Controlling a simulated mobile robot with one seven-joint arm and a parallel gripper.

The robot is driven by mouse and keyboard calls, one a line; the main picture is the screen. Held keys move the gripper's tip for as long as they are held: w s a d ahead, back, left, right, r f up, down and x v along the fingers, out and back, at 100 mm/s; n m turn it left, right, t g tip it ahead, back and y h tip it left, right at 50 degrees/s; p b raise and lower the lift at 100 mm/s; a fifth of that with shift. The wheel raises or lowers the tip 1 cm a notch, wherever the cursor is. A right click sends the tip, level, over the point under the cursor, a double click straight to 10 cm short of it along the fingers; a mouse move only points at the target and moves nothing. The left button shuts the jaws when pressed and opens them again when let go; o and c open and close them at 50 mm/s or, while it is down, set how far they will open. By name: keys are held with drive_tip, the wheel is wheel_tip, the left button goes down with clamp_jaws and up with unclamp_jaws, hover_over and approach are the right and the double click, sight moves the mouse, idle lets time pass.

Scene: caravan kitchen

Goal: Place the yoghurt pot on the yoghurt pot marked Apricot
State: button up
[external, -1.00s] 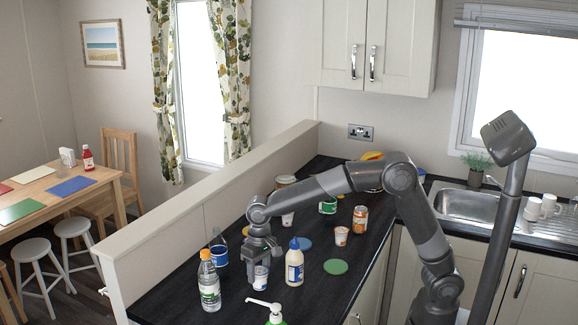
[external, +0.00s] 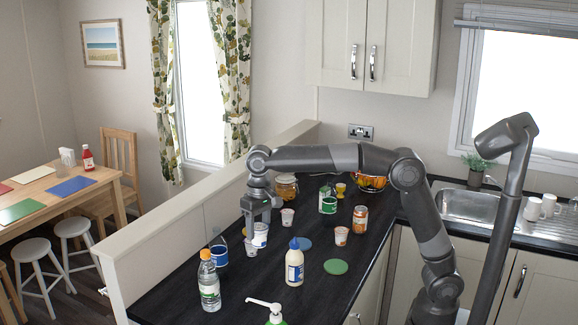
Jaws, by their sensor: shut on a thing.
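My gripper (external: 259,221) points down over the left part of the dark counter, shut on a small pot. The held pot appears to be the white one with blue (external: 260,236), partly hidden by the fingers. A small pale pot (external: 250,248) shows just below the fingers, close to it. Another small pot with a pinkish label (external: 287,218) stands upright to the right. A pot with an orange-red label (external: 341,236) stands further right. The lettering on the pots is too small to read, so I cannot tell which is marked Apricot.
An orange jar (external: 360,219) and green tin (external: 328,204) stand behind.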

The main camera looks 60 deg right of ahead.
drive_tip(key=s+d+m, duration=0.2)
drive_tip(key=s+d, duration=0.1)
drive_tip(key=d, duration=2.7)
drive_tip(key=s+d+m, duration=0.3)
drive_tip(key=s+d, duration=1.4)
drive_tip(key=d, duration=0.5)
approach(341, 230)
drive_tip(key=shift+w+a+f+h, duration=0.1)
drive_tip(key=shift+w+a+h, duration=0.15)
drive_tip(key=shift+h, duration=0.15)
drive_tip(key=shift+f, duration=1.7)
drive_tip(key=shift+f, duration=0.1)
